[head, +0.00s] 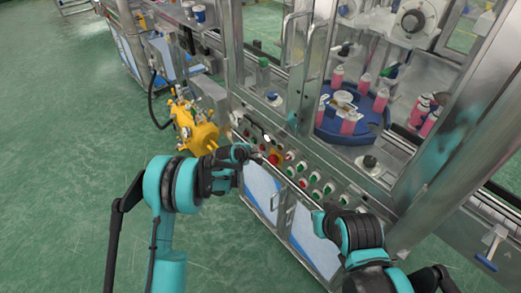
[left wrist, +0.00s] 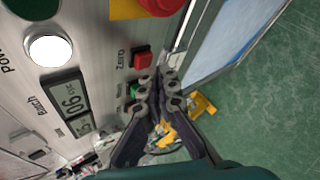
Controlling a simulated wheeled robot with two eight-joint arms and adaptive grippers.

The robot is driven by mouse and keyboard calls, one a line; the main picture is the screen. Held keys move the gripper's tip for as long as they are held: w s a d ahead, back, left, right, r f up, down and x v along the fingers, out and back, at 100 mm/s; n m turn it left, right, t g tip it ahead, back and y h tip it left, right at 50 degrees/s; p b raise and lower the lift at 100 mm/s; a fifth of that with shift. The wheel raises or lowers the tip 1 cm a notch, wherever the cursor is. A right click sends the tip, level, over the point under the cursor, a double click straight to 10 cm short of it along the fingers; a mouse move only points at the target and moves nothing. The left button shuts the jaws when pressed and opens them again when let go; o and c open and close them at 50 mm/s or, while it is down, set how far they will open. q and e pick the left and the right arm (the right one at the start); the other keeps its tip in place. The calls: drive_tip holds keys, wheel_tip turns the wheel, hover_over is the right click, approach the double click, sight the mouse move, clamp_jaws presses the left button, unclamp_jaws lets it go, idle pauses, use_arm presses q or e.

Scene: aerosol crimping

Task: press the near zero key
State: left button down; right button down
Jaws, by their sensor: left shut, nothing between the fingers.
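A red square key (left wrist: 141,59) labelled "Zero" is on the metal panel in the left wrist view. A green key (left wrist: 138,90) lies below it, partly hidden by my fingers. My left gripper (left wrist: 166,92) is shut and empty, its fingertips just below and right of the red key in that view. I cannot tell whether they touch the panel. In the head view, my left gripper (head: 250,152) is at the left part of the machine's front panel. The zero key cannot be made out there. My right gripper (head: 318,218) is small and partly hidden by its arm, near the panel's lower edge.
A display (left wrist: 68,103) and a white button (left wrist: 50,48) are left of the zero key. A red emergency button (head: 274,157) and several green and red buttons line the panel. A yellow machine (head: 195,128) stands left. A blue turntable (head: 330,132) carries pink cans.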

use_arm(q)
drive_tip(key=shift+w+d, duration=0.15)
drive_tip(key=shift+d, duration=0.05)
drive_tip(key=shift+w+d, duration=0.25)
drive_tip(key=shift+d, duration=0.05)
idle(0.8)
drive_tip(key=shift+s+a+b, duration=0.35)
drive_tip(key=shift+s+a, duration=0.15)
drive_tip(key=shift+a, duration=0.15)
idle(0.3)
drive_tip(key=s+a, duration=0.1)
drive_tip(key=a, duration=0.1)
drive_tip(key=s+a+b, duration=0.1)
drive_tip(key=s+a, duration=0.1)
idle(0.4)
idle(0.4)
